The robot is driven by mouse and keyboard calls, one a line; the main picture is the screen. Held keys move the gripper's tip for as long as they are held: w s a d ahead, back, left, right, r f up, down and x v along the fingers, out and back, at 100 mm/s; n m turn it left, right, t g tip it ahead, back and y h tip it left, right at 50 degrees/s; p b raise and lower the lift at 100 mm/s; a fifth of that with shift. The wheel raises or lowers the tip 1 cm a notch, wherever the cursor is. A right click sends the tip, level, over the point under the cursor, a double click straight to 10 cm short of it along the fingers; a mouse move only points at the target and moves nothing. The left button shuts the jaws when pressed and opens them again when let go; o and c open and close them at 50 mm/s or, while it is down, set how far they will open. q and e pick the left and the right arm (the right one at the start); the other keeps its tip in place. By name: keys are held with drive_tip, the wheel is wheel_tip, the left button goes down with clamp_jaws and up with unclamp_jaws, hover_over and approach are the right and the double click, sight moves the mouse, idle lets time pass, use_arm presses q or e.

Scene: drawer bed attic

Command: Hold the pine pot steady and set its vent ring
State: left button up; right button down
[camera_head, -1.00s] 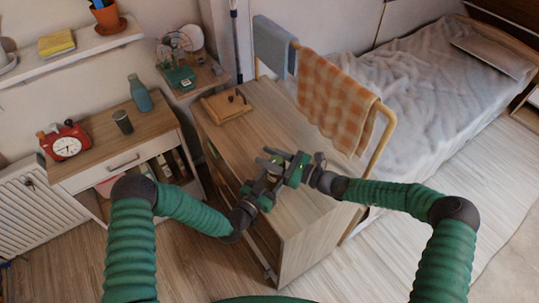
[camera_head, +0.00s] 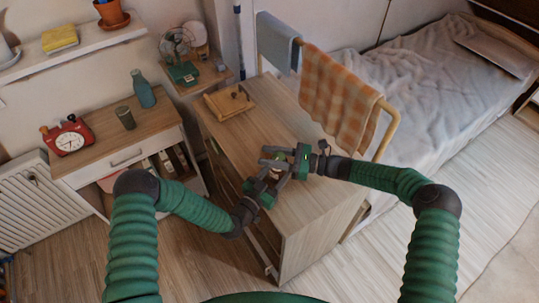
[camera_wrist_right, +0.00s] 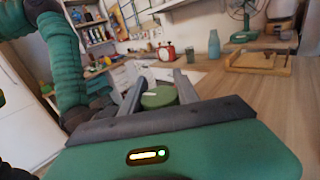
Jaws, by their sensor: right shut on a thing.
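The green round-topped pine pot (camera_wrist_right: 158,97) sits between the two grey fingers of my right gripper (camera_wrist_right: 158,88) in the right wrist view. My right gripper (camera_head: 280,162) comes in from the right in the head view and is shut on the pot. Little of the pot shows there, as the fingers cover it. My left gripper (camera_head: 267,181) is close against the same spot from the lower left. Its fingers overlap the pot and the right gripper, so its opening is unclear. I cannot make out the vent ring separately.
The wooden cabinet top (camera_head: 240,135) lies under both grippers and is mostly bare. A wooden tray (camera_head: 229,102) stands at its back. An orange checked towel (camera_head: 340,95) hangs on a rail behind my right arm.

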drive_tip(key=c, duration=0.9)
unclamp_jaws()
drive_tip(key=s+d, duration=0.2)
drive_tip(key=d, duration=1)
